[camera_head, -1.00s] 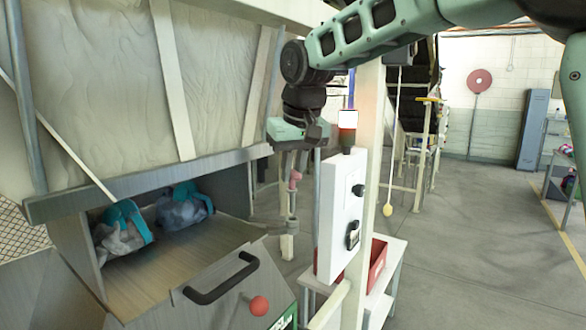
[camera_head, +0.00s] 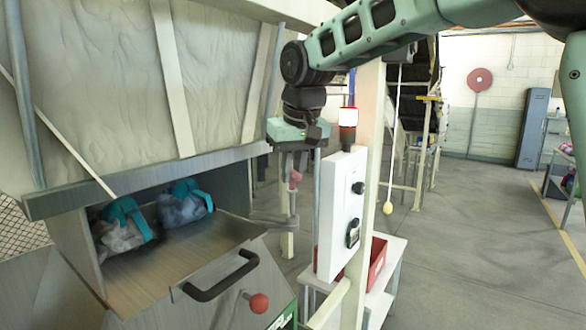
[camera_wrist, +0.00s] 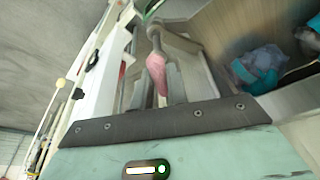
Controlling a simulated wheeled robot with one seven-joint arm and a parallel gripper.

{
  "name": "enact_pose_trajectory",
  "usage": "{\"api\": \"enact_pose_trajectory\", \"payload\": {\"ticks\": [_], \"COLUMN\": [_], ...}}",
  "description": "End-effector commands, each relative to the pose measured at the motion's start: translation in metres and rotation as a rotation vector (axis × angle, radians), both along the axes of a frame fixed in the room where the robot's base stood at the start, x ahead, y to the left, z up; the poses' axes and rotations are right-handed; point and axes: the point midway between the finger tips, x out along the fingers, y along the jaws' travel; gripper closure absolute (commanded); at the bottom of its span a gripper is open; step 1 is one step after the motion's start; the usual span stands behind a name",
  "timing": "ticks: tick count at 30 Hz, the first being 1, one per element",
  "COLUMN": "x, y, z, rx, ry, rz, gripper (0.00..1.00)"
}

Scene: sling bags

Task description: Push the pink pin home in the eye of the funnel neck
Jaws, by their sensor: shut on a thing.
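The pink pin (camera_head: 295,178) is upright under my gripper (camera_head: 293,172), with a pink head and a thin grey shank. It also shows in the wrist view (camera_wrist: 158,74), between the two grey fingers of my gripper (camera_wrist: 160,60), which are shut on it. A grey bracket (camera_head: 268,218) juts out to the right of the chute near the pin's lower end; I take it to be the funnel neck. A grey ring shape shows just beyond the pink head in the wrist view. I cannot tell how far the pin is in the eye.
A white control box (camera_head: 341,215) on a cream post (camera_head: 368,150) stands close to the right of my gripper. The chute opening to the left holds two bags with teal straps (camera_head: 125,220). A black handle (camera_head: 222,278) and red knob (camera_head: 259,303) are in front.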

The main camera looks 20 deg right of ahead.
Motion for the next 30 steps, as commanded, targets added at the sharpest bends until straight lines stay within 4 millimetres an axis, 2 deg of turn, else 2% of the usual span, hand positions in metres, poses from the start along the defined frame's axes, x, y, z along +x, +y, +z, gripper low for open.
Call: {"api": "enact_pose_trajectory", "payload": {"ticks": [30], "x": [0.000], "y": [0.000], "z": [-0.025], "rx": [0.000], "ry": [-0.001], "rz": [0.000], "gripper": [1.00]}}
